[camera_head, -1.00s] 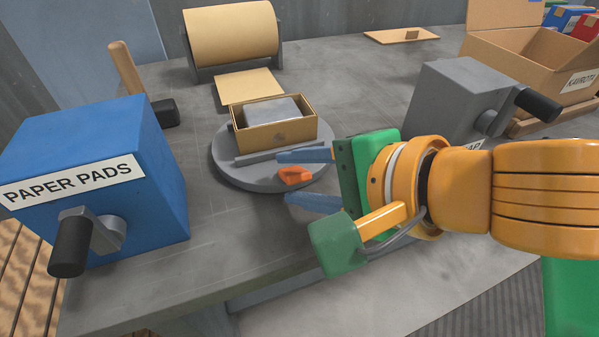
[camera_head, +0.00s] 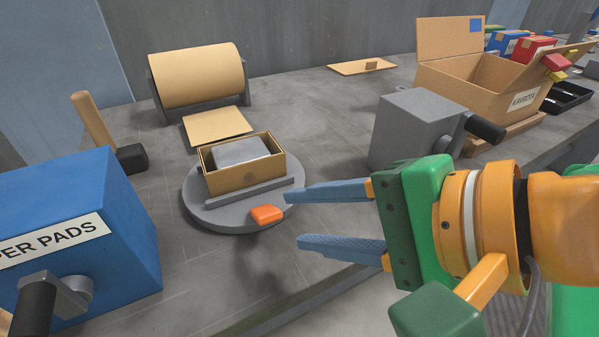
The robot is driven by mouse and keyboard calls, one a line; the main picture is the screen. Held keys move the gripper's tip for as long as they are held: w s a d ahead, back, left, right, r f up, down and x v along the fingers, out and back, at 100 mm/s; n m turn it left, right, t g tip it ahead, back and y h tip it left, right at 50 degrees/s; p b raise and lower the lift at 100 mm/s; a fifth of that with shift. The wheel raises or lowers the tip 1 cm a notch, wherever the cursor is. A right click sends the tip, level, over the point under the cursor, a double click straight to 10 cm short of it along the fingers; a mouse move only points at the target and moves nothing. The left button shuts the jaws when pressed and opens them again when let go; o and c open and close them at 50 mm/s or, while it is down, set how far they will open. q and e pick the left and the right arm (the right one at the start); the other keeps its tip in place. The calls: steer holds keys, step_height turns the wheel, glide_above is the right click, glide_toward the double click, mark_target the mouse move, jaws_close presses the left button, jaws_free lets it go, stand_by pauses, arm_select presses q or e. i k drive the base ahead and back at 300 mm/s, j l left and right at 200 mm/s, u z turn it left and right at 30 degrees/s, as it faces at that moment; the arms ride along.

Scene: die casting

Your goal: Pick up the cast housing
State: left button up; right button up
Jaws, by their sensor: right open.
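The cast housing seems to be the grey block (camera_head: 240,153) lying inside a small open cardboard box (camera_head: 246,178). The box stands on a round grey turntable (camera_head: 215,216) with a raised grey bar along its front and an orange piece (camera_head: 267,214) at its front edge. My right gripper (camera_head: 292,217) comes in from the right with its two blue fingers spread and nothing between them. Its upper fingertip is at the right front edge of the turntable in the picture, apart from the grey block. My left gripper is out of view.
A blue box labelled PAPER PADS (camera_head: 95,215) with a crank stands at the left, a mallet (camera_head: 105,135) behind it. A brown paper roll (camera_head: 195,75) is at the back. A grey crank box (camera_head: 412,125) and an open carton (camera_head: 490,85) stand at the right.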

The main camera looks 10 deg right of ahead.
mark_target(233, 165)
steer(key=k+l, duration=0.25)
steer(key=k, duration=0.25)
steer(key=k+l, duration=0.2)
steer(key=k, duration=0.25)
